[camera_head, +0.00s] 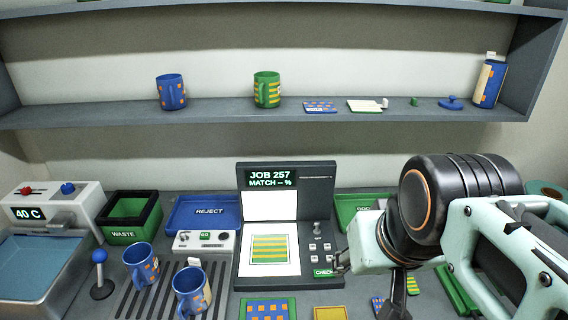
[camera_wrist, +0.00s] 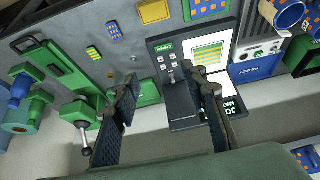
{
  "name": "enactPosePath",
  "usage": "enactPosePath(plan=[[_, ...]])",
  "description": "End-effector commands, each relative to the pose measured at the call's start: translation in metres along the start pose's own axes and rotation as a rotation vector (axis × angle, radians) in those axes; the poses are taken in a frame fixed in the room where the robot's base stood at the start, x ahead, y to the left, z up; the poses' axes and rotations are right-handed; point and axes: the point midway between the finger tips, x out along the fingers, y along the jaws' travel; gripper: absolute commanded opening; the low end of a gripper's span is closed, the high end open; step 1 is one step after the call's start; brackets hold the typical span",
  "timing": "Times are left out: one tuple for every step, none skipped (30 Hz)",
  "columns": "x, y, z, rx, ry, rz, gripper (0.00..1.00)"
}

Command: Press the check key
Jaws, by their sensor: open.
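The check key is a small green key marked CHECK (camera_head: 323,272) at the lower right of the dark console (camera_head: 317,215). It also shows in the wrist view (camera_wrist: 165,45), beyond my fingertips. The console's screen reads JOB 257, MATCH -- %, and a green and yellow striped pattern (camera_head: 268,248) lies on its white panel. My gripper (camera_wrist: 158,75) is open and empty, with its two dark fingers apart. In the head view it is just right of the console, close to the key. Contact with the key cannot be made out.
A knob and small buttons (camera_head: 318,240) sit above the key. Two blue mugs (camera_head: 140,265) stand on a slotted rack at left, near a blue-knobbed lever (camera_head: 99,257). A blue REJECT tray (camera_head: 207,211) and a green WASTE bin (camera_head: 130,217) are behind. Mugs stand on the shelf.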

Motion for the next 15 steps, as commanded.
enactPosePath(plan=[[0.0,0.0,0.0,0.0,0.0,0.0,0.33],[0.0,0.0,0.0,0.0,0.0,0.0,0.29],[0.0,0.0,0.0,0.0,0.0,0.0,0.25],[0.0,0.0,0.0,0.0,0.0,0.0,0.21],[0.0,0.0,0.0,0.0,0.0,0.0,0.18],[0.0,0.0,0.0,0.0,0.0,0.0,0.14],[0.0,0.0,0.0,0.0,0.0,0.0,0.1],[0.0,0.0,0.0,0.0,0.0,0.0,0.07],[0.0,0.0,0.0,0.0,0.0,0.0,0.03],[0.0,0.0,0.0,0.0,0.0,0.0,0.0],[0.0,0.0,0.0,0.0,0.0,0.0,0.0],[0.0,0.0,0.0,0.0,0.0,0.0,0.0],[0.0,0.0,0.0,0.0,0.0,0.0,0.0],[0.0,0.0,0.0,0.0,0.0,0.0,0.0],[0.0,0.0,0.0,0.0,0.0,0.0,0.0]])
